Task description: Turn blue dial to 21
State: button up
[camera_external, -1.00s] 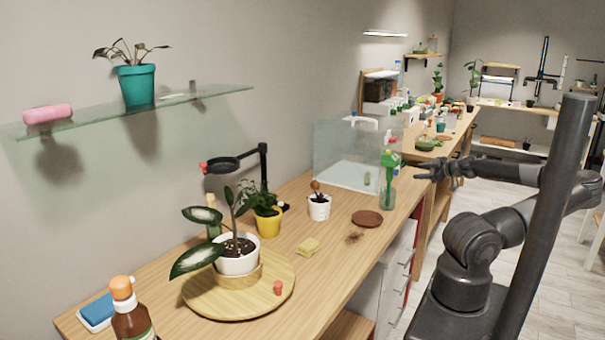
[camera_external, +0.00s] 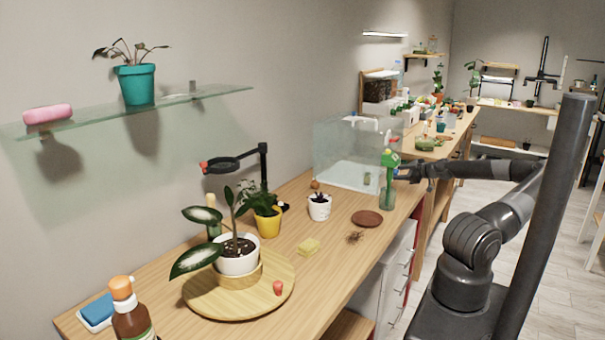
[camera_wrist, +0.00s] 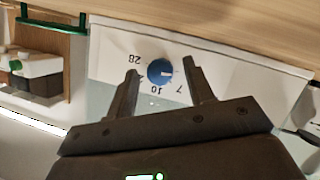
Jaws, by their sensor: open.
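The blue dial (camera_wrist: 160,72) is on a white panel (camera_wrist: 110,65) in the wrist view. Numbers such as 28, 10 and 7 are printed around it and appear upside down. A short pale mark on the dial points toward the right of the picture; I cannot tell its exact reading. My gripper (camera_wrist: 160,66) is open, with one dark finger on each side of the dial; contact is not clear. The dial cannot be made out there.
The green-topped bottle (camera_external: 387,198) stands close to my gripper at the counter's edge. A clear tank (camera_external: 345,160) is behind it. A brown saucer (camera_external: 367,218) and a white pot (camera_external: 319,208) are nearer. The floor beside the counter is clear.

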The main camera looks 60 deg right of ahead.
jog(key=c, duration=1)
jog(key=m+y, duration=0.1)
jog(key=m, duration=0.1)
jog(key=shift+d+r+m+y, duration=0.1)
jog(key=shift+d+m+y, duration=0.05)
jog(key=shift+m+y, duration=0.2)
jog(key=m+y, duration=0.2)
jog(key=m, duration=0.1)
jog(key=shift+d+y, duration=0.15)
jog(key=shift+y, duration=0.1)
jog(key=m+y, duration=0.2)
jog(key=m, duration=0.1)
jog(key=shift+d, duration=0.15)
jog(key=m+y, duration=0.1)
jog(key=m, duration=0.2)
jog(key=shift+d+f+t+y, duration=0.1)
jog(key=shift+f+t+y, duration=0.1)
jog(key=shift+t+y, duration=0.2)
